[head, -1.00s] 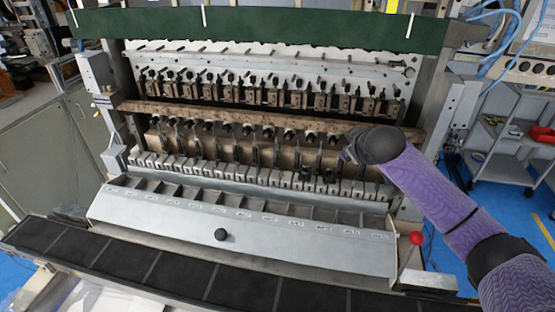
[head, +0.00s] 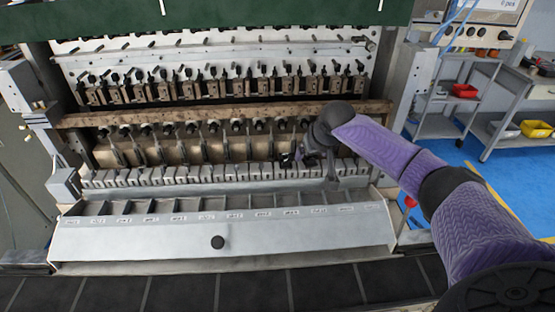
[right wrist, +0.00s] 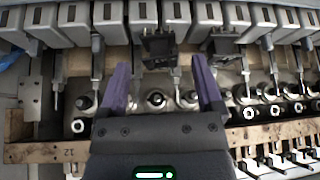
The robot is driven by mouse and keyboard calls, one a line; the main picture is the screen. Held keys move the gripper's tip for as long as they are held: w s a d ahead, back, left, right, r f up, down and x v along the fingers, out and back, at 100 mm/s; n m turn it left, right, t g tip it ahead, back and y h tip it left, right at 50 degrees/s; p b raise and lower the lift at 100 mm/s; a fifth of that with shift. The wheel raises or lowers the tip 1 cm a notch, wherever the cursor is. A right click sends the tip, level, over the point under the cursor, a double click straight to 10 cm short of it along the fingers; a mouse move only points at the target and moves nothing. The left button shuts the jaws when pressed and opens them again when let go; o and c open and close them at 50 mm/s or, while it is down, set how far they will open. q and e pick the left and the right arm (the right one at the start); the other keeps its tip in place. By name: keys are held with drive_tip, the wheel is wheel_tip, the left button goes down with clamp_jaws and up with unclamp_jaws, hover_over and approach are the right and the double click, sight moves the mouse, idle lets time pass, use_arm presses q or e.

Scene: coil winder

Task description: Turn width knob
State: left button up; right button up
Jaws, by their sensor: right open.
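A row of small dark-tipped knobs (head: 237,126) runs along the winder below a worn brown beam (head: 215,114). No label shows which one is the width knob. My right gripper (head: 296,159) is in front of the right part of this row, just above the grey blocks. In the right wrist view, my open purple fingers (right wrist: 161,88) have one round metal-tipped knob (right wrist: 156,99) in the gap between them as seen from the camera. I cannot tell whether they touch it. My left gripper is not in view.
Dark brackets (right wrist: 159,48) and grey blocks (right wrist: 71,20) crowd the space beyond the fingertips. A sloped grey tray panel (head: 130,240) with a black knob (head: 218,242) is at the front. A trolley with a red bin (head: 465,90) stands at right.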

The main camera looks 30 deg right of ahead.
drive_tip(key=x, duration=0.2)
drive_tip(key=shift+a+f+b, duration=0.15)
drive_tip(key=shift+f+b, duration=0.2)
drive_tip(key=shift+w+r+p, duration=0.1)
drive_tip(key=shift+r+p, duration=0.75)
drive_tip(key=shift+p, duration=0.15)
wheel_tip(320, 180, up, 9)
drive_tip(key=s+a+f+n+b, duration=0.1)
drive_tip(key=s+a+f+b, duration=0.1)
drive_tip(key=a, duration=0.8)
drive_tip(key=shift+f+n+y+b, duration=0.3)
drive_tip(key=shift+f+y+b, duration=0.15)
drive_tip(key=shift+f, duration=0.55)
drive_tip(key=shift+s+a, duration=0.1)
drive_tip(key=shift+a, duration=0.05)
